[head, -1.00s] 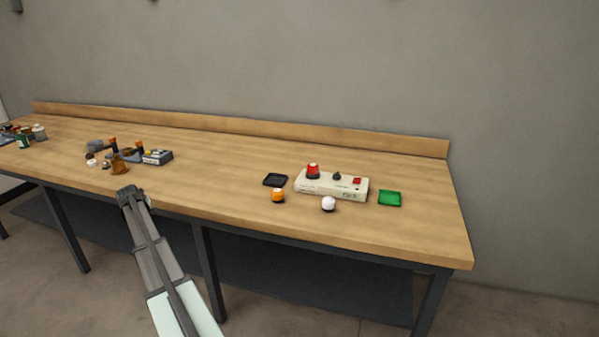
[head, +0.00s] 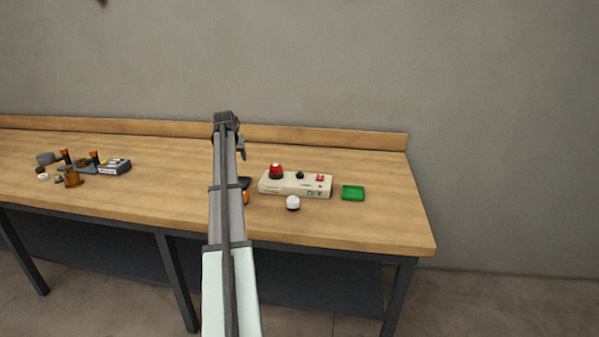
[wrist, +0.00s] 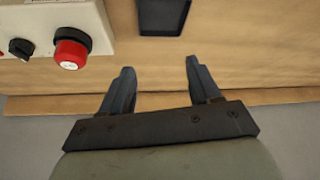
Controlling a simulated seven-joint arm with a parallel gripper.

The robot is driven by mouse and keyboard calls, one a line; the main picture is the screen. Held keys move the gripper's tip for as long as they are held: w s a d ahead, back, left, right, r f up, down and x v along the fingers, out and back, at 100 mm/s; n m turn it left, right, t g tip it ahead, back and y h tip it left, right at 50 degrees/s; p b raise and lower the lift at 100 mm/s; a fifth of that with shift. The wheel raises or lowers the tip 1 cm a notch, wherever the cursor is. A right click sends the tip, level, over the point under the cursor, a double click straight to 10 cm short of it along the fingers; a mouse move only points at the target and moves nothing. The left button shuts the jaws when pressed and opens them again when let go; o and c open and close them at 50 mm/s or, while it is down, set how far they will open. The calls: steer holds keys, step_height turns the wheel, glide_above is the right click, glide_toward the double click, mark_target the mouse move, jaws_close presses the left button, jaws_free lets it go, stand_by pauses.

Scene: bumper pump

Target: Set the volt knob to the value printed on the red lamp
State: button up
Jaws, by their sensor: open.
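A cream control box (head: 285,189) stands on the bench, right of my arm in the head view. The red lamp (head: 276,171) sits at its left end, and a small black knob (head: 300,175) is near its middle. In the wrist view, the red lamp (wrist: 71,49) and the black knob (wrist: 21,48) show on the box (wrist: 50,15) at upper left. The print on the lamp is too small to read. My gripper (wrist: 160,75) is open and empty, beside the box and apart from it. It also shows in the head view (head: 242,149).
A black tray (wrist: 161,14) lies near the box, partly hidden by my arm in the head view. A green tray (head: 353,193) is right of the box. A white-topped lamp (head: 293,203) stands in front; an orange one (head: 246,198) is mostly hidden. A red switch (head: 320,178) is on the box.

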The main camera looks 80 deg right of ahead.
mark_target(300, 172)
steer(key=s+d+r+m+g+y, duration=0.1)
steer(key=s+r+m, duration=0.1)
steer(key=s, duration=1)
steer(key=s+d+r+m+y, duration=0.1)
steer(key=s+r, duration=0.1)
steer(key=s, duration=1)
steer(key=shift+h, duration=0.3)
steer(key=x, duration=1.3)
steer(key=shift+s+d+f, duration=0.15)
steer(key=shift+c, duration=0.2)
steer(key=c, duration=1)
steer(key=shift+o, duration=0.2)
steer(key=n, duration=0.2)
steer(key=n+t, duration=0.1)
steer(key=n, duration=0.1)
steer(key=shift+s+n+t, duration=0.15)
steer(key=shift+n+t, duration=0.15)
steer(key=n+t+y, duration=0.1)
steer(key=n, duration=0.3)
steer(key=shift+d, duration=0.1)
steer(key=shift+n+t, duration=0.3)
